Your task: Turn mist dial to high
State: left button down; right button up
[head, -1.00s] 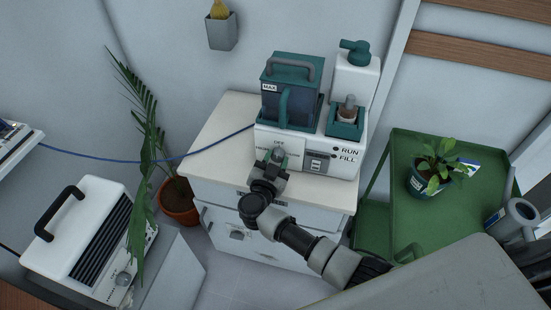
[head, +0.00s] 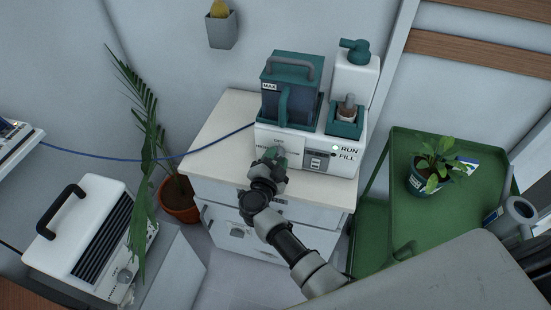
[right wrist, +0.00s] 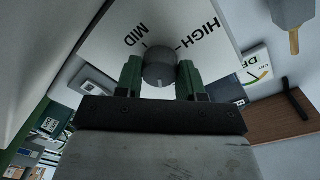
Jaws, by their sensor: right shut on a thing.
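The white mist machine (head: 340,170) with a teal tank (head: 290,85) stands on a white cabinet. My right gripper (head: 276,157) reaches its front panel at the left, covering most of the dial there. In the right wrist view, the fingers of my right gripper (right wrist: 159,80) are shut on the round grey dial (right wrist: 159,62), one on each side. The words MID and HIGH show on the panel beyond the dial. A small pale mark shows on the dial's palm-side edge; I cannot tell which setting it marks. My left gripper is out of view.
The white cabinet (head: 225,140) has bare top left of the machine. A blue cable (head: 190,158) runs left from the machine. A green cart (head: 410,220) with a potted plant (head: 430,170) stands right. A palm (head: 145,150) stands left.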

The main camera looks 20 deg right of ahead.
jog(key=shift+f, duration=0.1)
jog(key=o, duration=0.9)
jog(key=shift+s+a, duration=0.1)
